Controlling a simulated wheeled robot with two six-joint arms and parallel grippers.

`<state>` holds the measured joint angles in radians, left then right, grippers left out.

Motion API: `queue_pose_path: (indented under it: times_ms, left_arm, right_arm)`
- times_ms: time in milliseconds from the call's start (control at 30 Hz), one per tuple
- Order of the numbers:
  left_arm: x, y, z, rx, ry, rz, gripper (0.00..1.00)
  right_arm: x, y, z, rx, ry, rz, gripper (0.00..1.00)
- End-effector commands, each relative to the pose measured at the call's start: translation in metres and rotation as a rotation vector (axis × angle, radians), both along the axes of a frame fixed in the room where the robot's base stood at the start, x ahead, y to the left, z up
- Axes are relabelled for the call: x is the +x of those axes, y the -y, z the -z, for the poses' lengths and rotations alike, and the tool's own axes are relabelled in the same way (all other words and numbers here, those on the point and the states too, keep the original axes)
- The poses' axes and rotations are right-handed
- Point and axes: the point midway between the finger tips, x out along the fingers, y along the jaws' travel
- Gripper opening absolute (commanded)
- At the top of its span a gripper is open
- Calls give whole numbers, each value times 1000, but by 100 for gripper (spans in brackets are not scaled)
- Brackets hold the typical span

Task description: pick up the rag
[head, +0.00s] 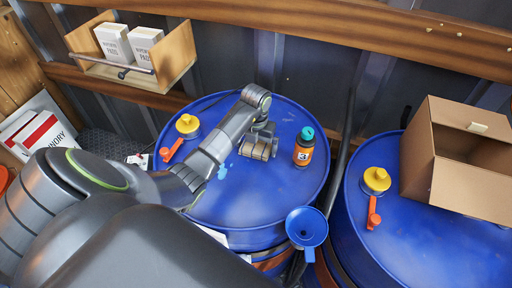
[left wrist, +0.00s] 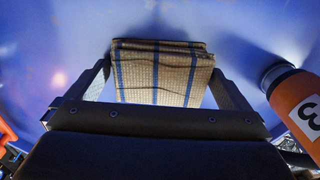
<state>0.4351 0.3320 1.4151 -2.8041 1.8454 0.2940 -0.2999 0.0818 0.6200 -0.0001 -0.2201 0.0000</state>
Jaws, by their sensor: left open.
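The rag (left wrist: 160,75) is folded, tan with blue stripes, and lies on the blue drum top in the left wrist view. In the head view the rag (head: 257,150) is partly hidden by my left gripper (head: 262,138), which is over it. In the left wrist view my left gripper (left wrist: 160,85) is open, with one finger on each side of the rag. I cannot tell whether the fingers touch it. My right gripper is not in view.
An orange bottle with a teal cap (head: 304,147) stands close to the right of the rag. A yellow-capped fitting with a red lever (head: 187,126) is on the left. A blue funnel (head: 306,228) is at the drum's front. A cardboard box (head: 440,180) sits on the right drum.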

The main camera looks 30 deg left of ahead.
Motion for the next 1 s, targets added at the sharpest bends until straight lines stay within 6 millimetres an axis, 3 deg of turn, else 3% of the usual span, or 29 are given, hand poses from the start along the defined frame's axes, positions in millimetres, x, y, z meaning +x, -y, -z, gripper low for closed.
queue_pose_path:
  times_ms: [33,267,567,667,800,1000]
  left_arm:
    - [0,0,0,0,0,0,97]
    - [0,0,0,0,1,0,69]
    - [1,0,-5,1,3,0,68]
    - [2,-1,-17,2,6,1,68]
    - [2,-1,-49,3,9,2,68]
    - [0,0,-82,0,1,0,68]
  right_arm:
    - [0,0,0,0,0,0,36]
    - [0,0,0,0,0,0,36]
    - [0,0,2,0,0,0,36]
    - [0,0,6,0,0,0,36]
    - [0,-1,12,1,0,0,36]
    - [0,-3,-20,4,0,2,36]
